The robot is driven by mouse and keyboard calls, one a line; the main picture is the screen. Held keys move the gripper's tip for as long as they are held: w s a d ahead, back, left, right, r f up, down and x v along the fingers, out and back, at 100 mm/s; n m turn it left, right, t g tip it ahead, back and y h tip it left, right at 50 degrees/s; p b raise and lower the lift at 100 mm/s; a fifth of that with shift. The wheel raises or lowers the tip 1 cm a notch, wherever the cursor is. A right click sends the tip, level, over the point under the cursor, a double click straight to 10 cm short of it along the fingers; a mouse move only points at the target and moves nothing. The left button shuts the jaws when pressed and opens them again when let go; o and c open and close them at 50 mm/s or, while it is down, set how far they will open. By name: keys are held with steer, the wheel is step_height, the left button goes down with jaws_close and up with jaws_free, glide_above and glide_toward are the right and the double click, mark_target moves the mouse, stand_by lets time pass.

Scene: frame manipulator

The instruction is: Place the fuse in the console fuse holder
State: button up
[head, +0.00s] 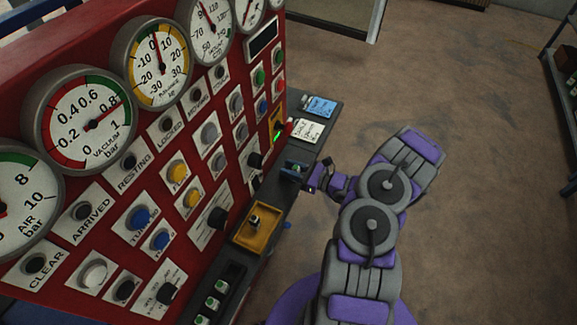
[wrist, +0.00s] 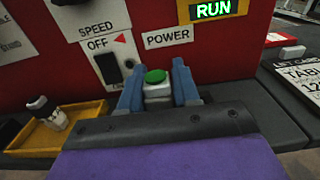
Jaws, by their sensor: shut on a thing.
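My gripper (wrist: 157,72) is shut on a small white block with a round green top (wrist: 157,78), which looks like the fuse. Its blue fingers are on either side of it. It is just in front of the red console (wrist: 222,48), below the POWER label. In the head view my gripper (head: 294,170) is over the dark ledge at the console's foot, and the held fuse cannot be made out. A dark slotted rack (head: 229,279) at the bottom holds several similar white and green pieces. I cannot tell which part is the console fuse holder.
A yellow tray (wrist: 80,140) on the ledge, left of my gripper, holds a small pale and dark piece (wrist: 42,112). A lit RUN display (wrist: 214,9) is up to the right. Label cards (wrist: 300,75) lie on the right ledge. Open floor (head: 470,200) is to the right.

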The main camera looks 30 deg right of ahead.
steer(key=w, duration=0.4)
steer(key=shift+a+f, duration=0.15)
steer(key=shift+w+b, duration=0.3)
steer(key=f, duration=0.2)
steer(key=d+f+b, duration=0.1)
steer(key=shift+w+d+f, duration=0.2)
steer(key=shift+f, duration=0.2)
steer(key=shift+a+r, duration=0.1)
steer(key=shift+a, duration=0.25)
steer(key=o, duration=1)
steer(key=shift+d, duration=0.1)
steer(key=shift+o, duration=0.2)
steer(key=shift+d, duration=0.15)
